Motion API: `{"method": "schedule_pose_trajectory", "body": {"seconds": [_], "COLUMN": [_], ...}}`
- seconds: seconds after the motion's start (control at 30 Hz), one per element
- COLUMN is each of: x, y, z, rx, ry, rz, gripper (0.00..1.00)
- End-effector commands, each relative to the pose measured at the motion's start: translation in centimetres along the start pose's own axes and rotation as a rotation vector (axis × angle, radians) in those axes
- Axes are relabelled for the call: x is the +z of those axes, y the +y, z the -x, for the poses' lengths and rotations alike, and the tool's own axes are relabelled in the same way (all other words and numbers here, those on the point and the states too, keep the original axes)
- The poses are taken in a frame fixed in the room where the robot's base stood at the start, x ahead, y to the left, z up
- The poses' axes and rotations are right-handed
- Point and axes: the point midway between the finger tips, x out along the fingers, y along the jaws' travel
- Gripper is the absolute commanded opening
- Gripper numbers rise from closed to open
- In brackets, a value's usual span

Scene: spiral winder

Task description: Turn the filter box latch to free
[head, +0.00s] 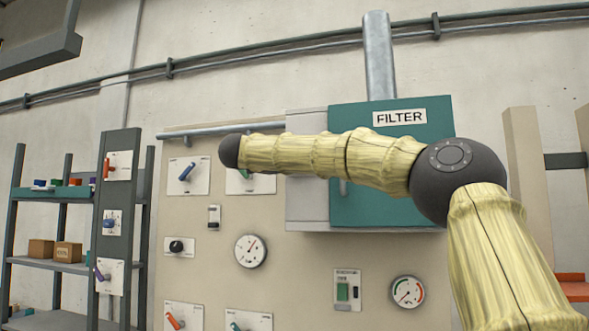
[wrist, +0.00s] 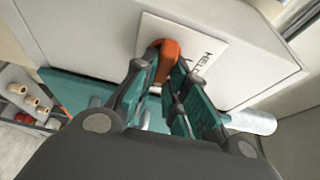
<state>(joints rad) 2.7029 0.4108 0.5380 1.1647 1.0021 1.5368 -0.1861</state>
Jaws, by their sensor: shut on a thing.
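The filter box (head: 350,215) hangs on the wall panel, with a teal front, a grey left part and a FILTER label. My arm crosses in front of it in the head view, and neither the latch nor my gripper can be made out there. In the wrist view, the orange latch handle (wrist: 164,56) stands out from a white lettered plate (wrist: 205,50) on a pale face of the box (wrist: 85,35). My gripper (wrist: 165,75) is at the handle, its dark fingers with teal pads closed on it. The fingers hide part of the handle, and the lettering is only partly readable.
The beige panel (head: 205,275) around the box carries several switches and two round gauges. A grey post with switches (head: 118,220) and shelves with small boxes stand at the left. A metal duct (head: 378,60) rises above the box. Beige uprights (head: 523,165) stand at the right.

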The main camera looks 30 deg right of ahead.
Motion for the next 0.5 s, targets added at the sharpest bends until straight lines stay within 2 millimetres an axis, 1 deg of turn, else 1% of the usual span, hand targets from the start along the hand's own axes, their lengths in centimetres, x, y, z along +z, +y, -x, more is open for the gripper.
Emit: {"method": "schedule_pose_trajectory", "body": {"seconds": [0.2, 0.5], "x": [-0.05, -0.05], "y": [-0.04, -0.06], "z": [-0.07, -0.06], "rx": [0.013, 0.015], "ry": [0.001, 0.001], "rz": [-0.034, -0.039], "gripper": [0.00, 0.00]}}
